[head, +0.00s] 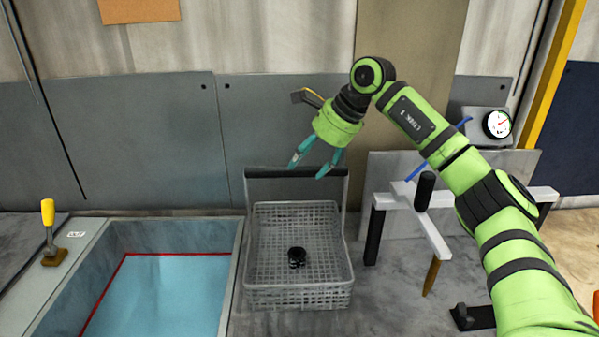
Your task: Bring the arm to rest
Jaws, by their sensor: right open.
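My right arm reaches in from the right, bright green with black joints. Its gripper (317,163) has teal fingers, spread apart and pointing down. The gripper hangs above the back of a grey wire basket (258,287), in front of the dark bar behind it. Nothing shows between the fingers. A small black round part (296,257) lies in the basket, below the gripper and apart from it. My left gripper does not show.
A tank of blue liquid (165,290) with a red line and a yellow-handled lever (48,225) is at left. A white frame (430,232) with a black knob stands under my right forearm. A dial gauge (497,124) is at right. A grey panel wall is behind.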

